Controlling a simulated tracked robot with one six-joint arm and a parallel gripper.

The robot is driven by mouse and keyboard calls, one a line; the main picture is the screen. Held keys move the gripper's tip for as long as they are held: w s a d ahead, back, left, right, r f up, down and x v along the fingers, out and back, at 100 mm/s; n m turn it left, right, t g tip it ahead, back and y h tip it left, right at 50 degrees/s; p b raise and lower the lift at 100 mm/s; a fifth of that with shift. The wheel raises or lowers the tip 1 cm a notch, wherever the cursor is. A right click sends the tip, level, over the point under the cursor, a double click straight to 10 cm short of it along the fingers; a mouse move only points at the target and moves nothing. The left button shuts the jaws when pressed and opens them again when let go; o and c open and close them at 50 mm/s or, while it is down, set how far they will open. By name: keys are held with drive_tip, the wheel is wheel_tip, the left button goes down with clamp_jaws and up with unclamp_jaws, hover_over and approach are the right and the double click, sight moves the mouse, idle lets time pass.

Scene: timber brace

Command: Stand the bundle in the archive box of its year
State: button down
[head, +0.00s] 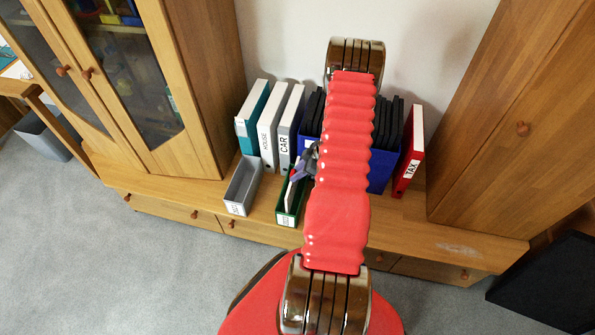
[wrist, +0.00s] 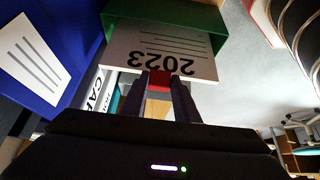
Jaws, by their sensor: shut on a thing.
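The bundle (wrist: 135,45) is a white stack of papers marked 2023, with a red part at its top edge. My gripper (wrist: 159,82) is shut on that red edge. The bundle also shows as a narrow white strip in the head view (head: 290,193), below my gripper (head: 299,170). Its lower end appears to be inside the open green archive box (head: 287,217); whether it touches the floor of the box is hidden. The green box also shows in the wrist view (wrist: 195,14). A grey archive box (head: 241,189) stands open and empty to its left. The labels on both boxes are too small to read.
Binders stand behind on the low wooden cabinet: a teal one (head: 246,126), HOUSE (head: 266,143), CAR (head: 284,143) and a red TAX binder (head: 411,160). A blue bin (head: 380,172) with black folders stands to the right, partly behind my arm. Tall cupboards flank both sides.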

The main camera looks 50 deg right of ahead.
drive_tip(key=shift+f, duration=2.4)
drive_tip(key=c, duration=1.3)
unclamp_jaws()
